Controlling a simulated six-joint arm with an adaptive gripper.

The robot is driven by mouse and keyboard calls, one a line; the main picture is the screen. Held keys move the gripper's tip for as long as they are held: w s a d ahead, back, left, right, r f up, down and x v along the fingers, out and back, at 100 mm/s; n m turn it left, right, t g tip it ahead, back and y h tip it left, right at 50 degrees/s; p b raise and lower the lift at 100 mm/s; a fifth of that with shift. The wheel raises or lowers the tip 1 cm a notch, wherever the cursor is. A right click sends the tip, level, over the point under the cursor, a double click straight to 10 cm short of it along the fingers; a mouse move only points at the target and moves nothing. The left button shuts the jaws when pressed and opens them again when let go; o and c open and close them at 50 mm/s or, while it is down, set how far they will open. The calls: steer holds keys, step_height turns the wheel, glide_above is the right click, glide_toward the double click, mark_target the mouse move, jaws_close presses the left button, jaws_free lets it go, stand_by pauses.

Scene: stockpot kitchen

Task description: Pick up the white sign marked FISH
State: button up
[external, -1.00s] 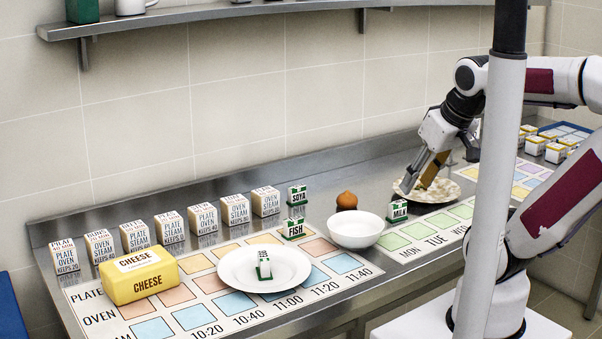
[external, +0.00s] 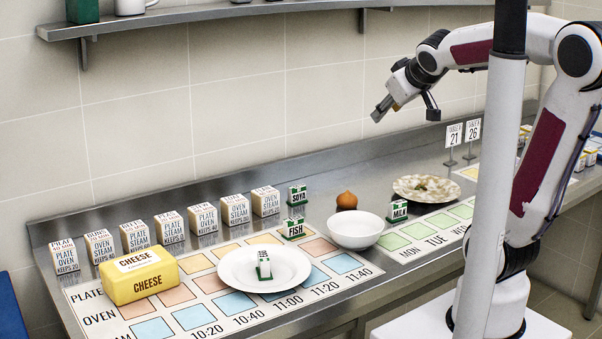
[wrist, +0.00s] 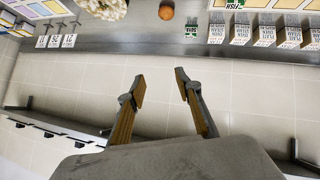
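The white sign marked FISH (external: 294,229) stands in a green base on the counter, just left of the white bowl (external: 355,229) and behind the plate (external: 264,269). In the wrist view the FISH sign (wrist: 233,5) shows upside down, cut by the top edge. My gripper (external: 384,108) is raised high above the back of the counter, to the right of the sign and well apart from it. In the wrist view its two fingers (wrist: 159,88) are spread with nothing between them.
A similar SOYA sign (external: 297,195) stands behind FISH. A MILK sign (external: 397,210) is right of the bowl. An onion (external: 347,200), a plate of food (external: 426,188), a cheese block (external: 139,276) and a row of boxes (external: 202,217) share the counter. A wall shelf (external: 200,14) is above.

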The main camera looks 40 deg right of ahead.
steer(key=w+d+r+n+t, duration=0.15)
steer(key=w+r, duration=0.25)
steer(key=w, duration=0.6)
steer(key=w+a+f+n+t+y, duration=0.1)
steer(key=w+a+f+n+y, duration=0.2)
steer(key=w, duration=0.5)
steer(key=w+a+f+n+t+y, duration=0.1)
steer(key=w+a+n+y, duration=0.35)
steer(key=w, duration=0.45)
steer(key=a+f+n+g+y, duration=0.4)
steer(key=f+n+g+y, duration=0.1)
steer(key=f, duration=0.8)
steer(key=s+f+n+g+y, duration=0.1)
steer(key=s+f+g, duration=0.1)
steer(key=s+f, duration=0.1)
steer(key=s+f+n+g, duration=0.1)
steer(key=s+f+g, duration=0.2)
steer(key=f, duration=0.3)
steer(key=s+d+f+n+g+y, duration=0.1)
steer(key=s+f+g, duration=0.2)
steer(key=s+f, duration=0.1)
steer(key=shift+s+f+y, duration=0.35)
steer(key=shift+s+f, duration=0.05)
steer(key=shift+s+d, duration=0.1)
steer(key=shift+s, duration=0.1)
